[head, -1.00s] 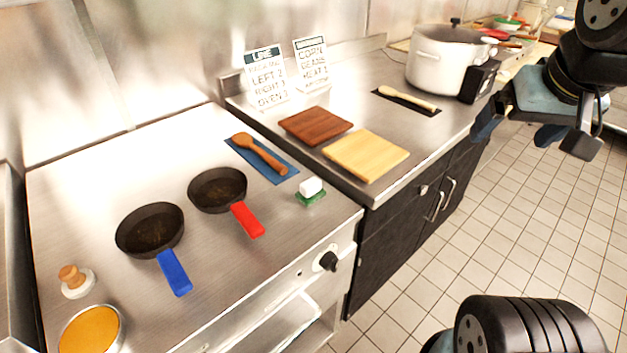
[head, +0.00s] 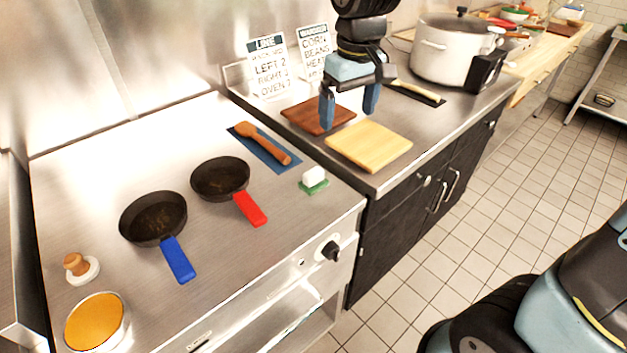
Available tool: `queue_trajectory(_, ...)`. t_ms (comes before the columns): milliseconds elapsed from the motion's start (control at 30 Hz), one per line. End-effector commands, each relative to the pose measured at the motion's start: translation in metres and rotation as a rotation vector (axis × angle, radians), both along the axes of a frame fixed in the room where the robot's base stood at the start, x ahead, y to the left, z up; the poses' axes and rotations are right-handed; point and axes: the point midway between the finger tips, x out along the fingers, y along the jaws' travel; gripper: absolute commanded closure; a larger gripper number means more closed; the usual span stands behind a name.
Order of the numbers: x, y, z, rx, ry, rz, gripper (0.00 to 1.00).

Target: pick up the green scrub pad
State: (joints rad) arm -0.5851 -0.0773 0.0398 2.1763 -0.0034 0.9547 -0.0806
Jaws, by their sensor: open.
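The green scrub pad (head: 316,188) lies on the steel stove top near its right edge. A white block (head: 313,175) sits on top of it and hides its middle, leaving a green rim showing. My gripper (head: 348,120) points down with its two blue fingers apart and nothing between them. In the picture it is above and to the right of the pad, in front of or over the dark red board (head: 318,112).
A pale wooden board (head: 369,147) lies on the counter right of the pad. A wooden spoon (head: 262,142) on a blue mat (head: 284,167) lies behind it. The red-handled pan (head: 220,178) and blue-handled pan (head: 153,218) stand left. A white pot (head: 447,50) stands at the back.

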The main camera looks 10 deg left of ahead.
Motion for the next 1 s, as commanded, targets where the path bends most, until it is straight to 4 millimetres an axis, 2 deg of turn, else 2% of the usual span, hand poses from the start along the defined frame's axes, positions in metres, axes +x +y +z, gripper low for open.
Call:
queue_trajectory(33, -0.001, 0.017, -0.009, -0.012, 0.019, 0.037, 0.04)
queue_trajectory(100, -0.002, 0.036, -0.018, -0.025, 0.036, 0.077, 0.04)
queue_trajectory(300, -0.007, 0.068, -0.035, -0.048, 0.066, 0.147, 0.04)
queue_trajectory(467, -0.008, 0.073, -0.045, -0.054, 0.073, 0.158, 0.04)
queue_trajectory(800, -0.008, 0.072, -0.101, -0.055, 0.074, 0.157, 0.04)
queue_trajectory(1000, -0.008, 0.072, -0.121, -0.053, 0.072, 0.156, 0.04)
